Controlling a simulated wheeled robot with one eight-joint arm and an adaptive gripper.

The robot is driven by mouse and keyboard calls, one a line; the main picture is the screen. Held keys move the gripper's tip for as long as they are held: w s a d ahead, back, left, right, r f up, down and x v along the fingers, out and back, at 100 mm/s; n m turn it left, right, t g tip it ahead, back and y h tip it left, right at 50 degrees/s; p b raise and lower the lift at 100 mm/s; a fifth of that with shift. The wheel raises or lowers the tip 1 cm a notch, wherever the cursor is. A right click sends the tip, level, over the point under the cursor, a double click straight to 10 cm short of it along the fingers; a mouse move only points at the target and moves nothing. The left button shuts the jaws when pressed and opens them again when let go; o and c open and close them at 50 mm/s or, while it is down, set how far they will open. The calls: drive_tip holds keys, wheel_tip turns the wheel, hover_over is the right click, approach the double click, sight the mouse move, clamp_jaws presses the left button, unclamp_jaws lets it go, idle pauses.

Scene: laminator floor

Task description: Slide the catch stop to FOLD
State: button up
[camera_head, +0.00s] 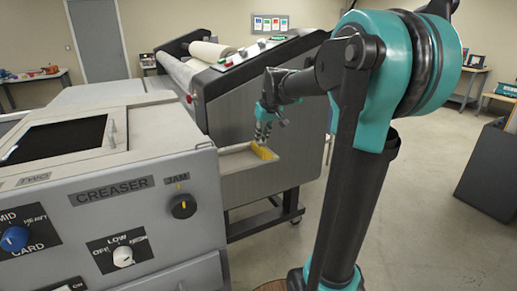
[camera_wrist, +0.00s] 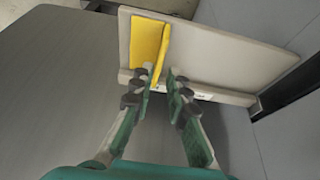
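The catch stop is a yellow upright plate (camera_wrist: 146,42) standing across a pale catch tray (camera_wrist: 222,52), near the tray's left end in the wrist view. In the head view the yellow stop (camera_head: 262,152) sits at the right end of the tray (camera_head: 232,160). My gripper (camera_wrist: 163,74) is open, its fingers pointing at the tray's front edge. The left finger overlaps the stop's lower end; I cannot tell whether they touch. The right finger stands clear of it, to its right. In the head view my gripper (camera_head: 263,135) is just above the stop. Small lettering on the tray edge is unreadable.
The grey creaser machine (camera_head: 130,195) with its knobs fills the left foreground. The laminator (camera_head: 260,95) with a pale roll (camera_head: 210,51) stands behind the tray. A dark cabinet (camera_head: 485,180) is at the far right. Open floor (camera_head: 425,230) lies right of my arm.

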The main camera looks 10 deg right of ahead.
sight(258, 147)
drive_tip(key=shift+x, duration=3.1)
clamp_jaws()
